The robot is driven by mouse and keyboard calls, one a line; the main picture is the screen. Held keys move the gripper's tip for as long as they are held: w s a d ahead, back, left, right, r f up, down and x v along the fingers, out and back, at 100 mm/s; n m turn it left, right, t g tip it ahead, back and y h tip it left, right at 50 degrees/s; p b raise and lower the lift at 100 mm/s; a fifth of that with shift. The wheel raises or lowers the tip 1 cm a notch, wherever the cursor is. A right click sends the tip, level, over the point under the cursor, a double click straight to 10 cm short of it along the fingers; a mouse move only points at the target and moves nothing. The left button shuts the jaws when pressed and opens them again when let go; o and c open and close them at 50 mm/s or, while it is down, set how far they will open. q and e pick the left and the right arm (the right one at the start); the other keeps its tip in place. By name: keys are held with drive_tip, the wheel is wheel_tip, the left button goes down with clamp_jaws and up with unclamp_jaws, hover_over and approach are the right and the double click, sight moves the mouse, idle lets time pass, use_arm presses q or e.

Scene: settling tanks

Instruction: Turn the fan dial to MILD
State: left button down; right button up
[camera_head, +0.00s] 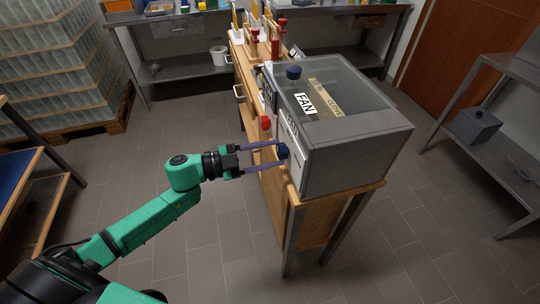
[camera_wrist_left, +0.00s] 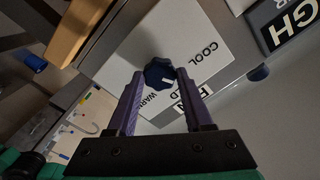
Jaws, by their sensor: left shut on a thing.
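The fan dial is a dark blue lobed knob (camera_head: 283,151) on the white front panel (camera_head: 294,153) of a grey box. In the left wrist view the dial (camera_wrist_left: 158,72) sits between my purple fingers, with COOL printed to its right and WARM below it. Part of another word, ending in D, shows below the dial. A label behind the right finger is partly hidden. My left gripper (camera_head: 279,154) is shut on the dial, and its fingertips also show in the left wrist view (camera_wrist_left: 158,76). I cannot tell which word the dial points at. My right gripper is out of view.
The grey box (camera_head: 355,151) has a clear top, a FAN label and another blue knob (camera_head: 293,72), and stands on a wooden bench (camera_head: 318,232). A red knob (camera_head: 265,122) is close beyond my gripper. The tiled floor in front is clear.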

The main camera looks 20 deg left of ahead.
use_arm(q)
drive_tip(key=m+b, duration=0.2)
drive_tip(key=m, duration=0.3)
drive_tip(key=shift+f, duration=0.1)
idle(0.3)
drive_tip(key=shift+c, duration=1.5)
unclamp_jaws()
drive_tip(key=shift+s+a, duration=0.15)
drive_tip(key=shift+a, duration=0.15)
drive_tip(key=b+v, duration=0.1)
drive_tip(key=v, duration=1.3)
drive_tip(key=shift+b, duration=0.3)
